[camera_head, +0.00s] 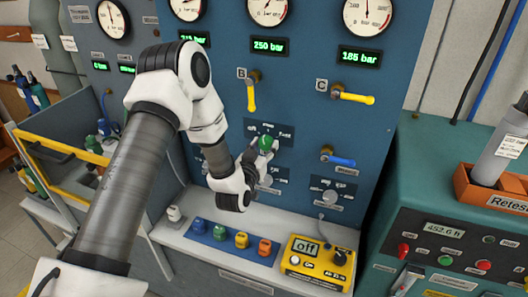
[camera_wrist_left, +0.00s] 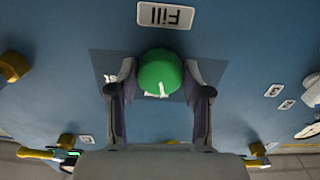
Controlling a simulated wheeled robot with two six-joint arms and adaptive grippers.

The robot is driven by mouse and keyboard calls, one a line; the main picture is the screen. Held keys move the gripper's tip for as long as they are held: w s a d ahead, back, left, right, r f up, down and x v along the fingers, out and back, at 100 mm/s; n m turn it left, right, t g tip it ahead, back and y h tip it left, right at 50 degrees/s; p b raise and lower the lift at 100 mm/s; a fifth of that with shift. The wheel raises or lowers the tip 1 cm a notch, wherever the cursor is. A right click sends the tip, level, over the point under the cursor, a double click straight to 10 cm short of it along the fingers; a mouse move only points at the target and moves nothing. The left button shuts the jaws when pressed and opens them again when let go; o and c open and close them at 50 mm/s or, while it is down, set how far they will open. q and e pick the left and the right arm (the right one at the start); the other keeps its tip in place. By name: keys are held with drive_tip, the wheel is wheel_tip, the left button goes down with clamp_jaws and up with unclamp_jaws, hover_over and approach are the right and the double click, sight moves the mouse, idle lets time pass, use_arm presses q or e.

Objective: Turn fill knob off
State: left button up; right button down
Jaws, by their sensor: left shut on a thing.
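The green fill knob (camera_head: 265,142) sits on the blue panel, below the gauges and yellow valve handles. My left gripper (camera_head: 259,158) reaches it from below and is shut on it. In the left wrist view the round green knob (camera_wrist_left: 160,72) is between the two fingers of the left gripper (camera_wrist_left: 160,86), one finger on each side. A white label reading "Fill" (camera_wrist_left: 166,15) appears upside down beyond the knob. White marks show around the knob's edge, but I cannot read its setting. The fingers hide part of the knob's plate. My right gripper is out of view.
Yellow valve handles B (camera_head: 251,96) and C (camera_head: 356,98) and a blue handle (camera_head: 341,161) stick out near the knob. Below is a ledge with several small coloured fittings and a yellow meter (camera_head: 318,263) reading "off". A teal bench (camera_head: 440,170) stands at right.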

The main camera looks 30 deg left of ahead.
use_arm(q)
drive_tip(key=n+b, duration=0.5)
drive_tip(key=shift+f+b, duration=0.15)
drive_tip(key=shift+b, duration=0.15)
drive_tip(key=n+b, duration=0.2)
drive_tip(key=n, duration=0.1)
drive_tip(key=shift+w, duration=0.1)
drive_tip(key=shift+r+n+b, duration=0.25)
drive_tip(key=shift+n+b, duration=0.35)
drive_tip(key=shift+b, duration=0.05)
drive_tip(key=o, duration=1.2)
drive_tip(key=shift+c, duration=0.2)
drive_tip(key=shift+f, duration=0.1)
drive_tip(key=v, duration=0.7)
